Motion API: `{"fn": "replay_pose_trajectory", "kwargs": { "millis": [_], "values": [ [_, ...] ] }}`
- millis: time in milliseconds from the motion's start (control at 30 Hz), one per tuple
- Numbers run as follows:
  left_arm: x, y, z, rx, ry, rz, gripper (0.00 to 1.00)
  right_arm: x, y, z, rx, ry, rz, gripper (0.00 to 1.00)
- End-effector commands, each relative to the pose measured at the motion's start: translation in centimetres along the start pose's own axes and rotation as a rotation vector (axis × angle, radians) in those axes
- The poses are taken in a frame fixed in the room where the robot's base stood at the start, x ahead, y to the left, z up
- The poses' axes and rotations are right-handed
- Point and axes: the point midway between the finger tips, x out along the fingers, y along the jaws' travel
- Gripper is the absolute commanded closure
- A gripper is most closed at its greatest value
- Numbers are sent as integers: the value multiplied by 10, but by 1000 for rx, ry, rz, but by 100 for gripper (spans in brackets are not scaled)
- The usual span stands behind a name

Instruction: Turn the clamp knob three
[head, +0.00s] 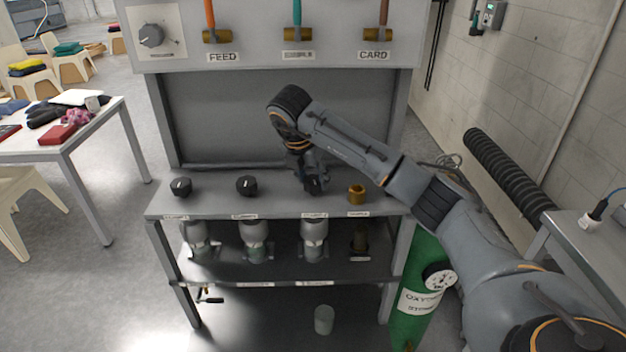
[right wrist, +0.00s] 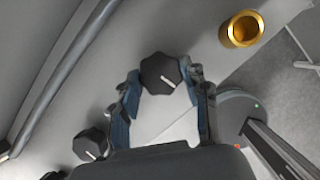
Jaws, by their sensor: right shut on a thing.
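Clamp knob three is the third black knob from the left on the washer's shelf, mostly hidden by my gripper in the head view. In the right wrist view this black knob (right wrist: 160,72) with a white pointer line sits between the fingertips. My right gripper (head: 314,184) points down over it, shut on it; the blue-padded fingers (right wrist: 163,82) show on both sides of the knob. Two like knobs stand to the left, a far-left one (head: 181,187) and a middle one (head: 247,185). My left gripper is not in view.
A brass ring fitting (head: 357,194) stands just right of the gripped knob. Bottles (head: 255,240) hang under the shelf (head: 215,204). A green oxygen cylinder (head: 415,290) stands by the right leg. The upper panel (head: 260,58) carries a dial and labelled levers above my arm.

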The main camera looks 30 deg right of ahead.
Motion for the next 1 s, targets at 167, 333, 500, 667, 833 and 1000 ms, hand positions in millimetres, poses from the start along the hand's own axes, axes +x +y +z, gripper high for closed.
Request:
{"fn": "replay_pose_trajectory", "kwargs": {
  "millis": [167, 333, 500, 667, 833, 1000],
  "values": [
    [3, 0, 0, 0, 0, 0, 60, -1, 2, 1, 86, -2, -31, 86],
    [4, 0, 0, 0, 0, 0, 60, -1, 2, 1, 133, -2, -51, 86],
    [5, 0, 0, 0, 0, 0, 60, -1, 2, 1, 154, -2, -59, 86],
    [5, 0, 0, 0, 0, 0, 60, -1, 2, 1, 158, -1, -61, 86],
    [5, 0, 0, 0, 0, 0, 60, -1, 2, 1, 158, -1, -61, 86],
    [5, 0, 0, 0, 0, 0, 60, -1, 2, 1, 157, -1, -61, 32]
  ]
}}
